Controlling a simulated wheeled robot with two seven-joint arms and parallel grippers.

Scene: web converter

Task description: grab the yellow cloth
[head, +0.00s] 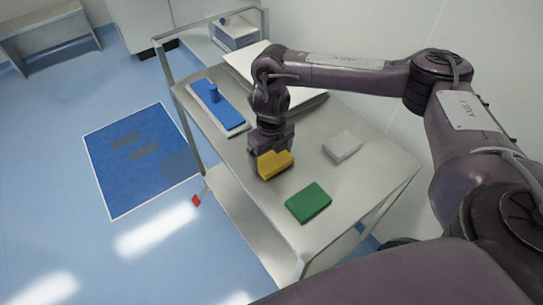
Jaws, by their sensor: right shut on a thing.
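The yellow cloth (275,165) is a folded block at the left side of the metal table's top, near the table's middle. My right gripper (270,155) points down over it and is shut on it; the fingers cover its upper left part. I cannot tell whether the cloth still touches the table top. My left gripper is not in view.
A green cloth (308,202) lies in front of the yellow one on the metal table (240,150), and a white cloth (342,146) lies to the right. A blue pad with a knob (218,104) and a white box-like item (250,62) are farther back. A blue mat (140,165) lies on the floor.

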